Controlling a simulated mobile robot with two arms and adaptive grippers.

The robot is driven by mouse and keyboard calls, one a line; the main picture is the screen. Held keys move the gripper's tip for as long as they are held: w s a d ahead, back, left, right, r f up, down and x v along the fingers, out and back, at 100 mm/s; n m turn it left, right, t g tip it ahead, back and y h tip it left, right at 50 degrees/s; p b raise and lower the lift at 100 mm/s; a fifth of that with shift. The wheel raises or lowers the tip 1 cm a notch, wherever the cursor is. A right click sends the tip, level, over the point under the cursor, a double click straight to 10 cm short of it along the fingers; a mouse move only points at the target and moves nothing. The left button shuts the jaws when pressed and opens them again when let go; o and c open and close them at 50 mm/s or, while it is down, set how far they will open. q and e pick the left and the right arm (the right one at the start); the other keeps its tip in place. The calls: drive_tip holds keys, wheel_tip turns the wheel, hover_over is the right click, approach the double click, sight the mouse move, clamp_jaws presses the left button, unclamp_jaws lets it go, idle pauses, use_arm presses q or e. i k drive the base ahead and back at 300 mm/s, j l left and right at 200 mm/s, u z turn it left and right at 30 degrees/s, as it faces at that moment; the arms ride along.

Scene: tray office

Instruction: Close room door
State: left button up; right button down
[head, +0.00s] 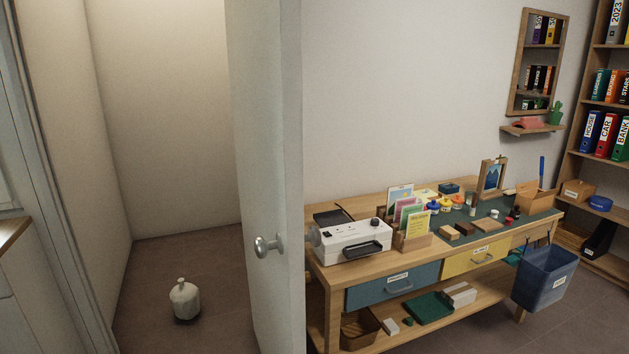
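The room door (250,160) is a pale grey-white panel standing open, seen nearly edge-on near the middle of the head view. A round metal knob (268,245) sits low on its face near the free edge. The open doorway lies to its left, with a light door frame (62,180) at the far left. Neither of my grippers shows in the head view.
A whitish, knobbed jug-like object (184,299) stands on the brown floor (150,262) beyond the doorway. A wooden desk (330,283) with a white machine (352,241) stands right of the door. A blue bin (544,278) hangs at its right end.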

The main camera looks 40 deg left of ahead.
sight(263, 37)
drive_tip(key=i+l+u, duration=0.2)
drive_tip(key=u, duration=0.2)
drive_tip(key=i+l+u, duration=0.25)
drive_tip(key=u, duration=0.2)
drive_tip(key=i+l+u, duration=0.15)
drive_tip(key=l+u, duration=0.7)
drive_tip(key=i+l+u, duration=0.1)
drive_tip(key=l+u, duration=0.3)
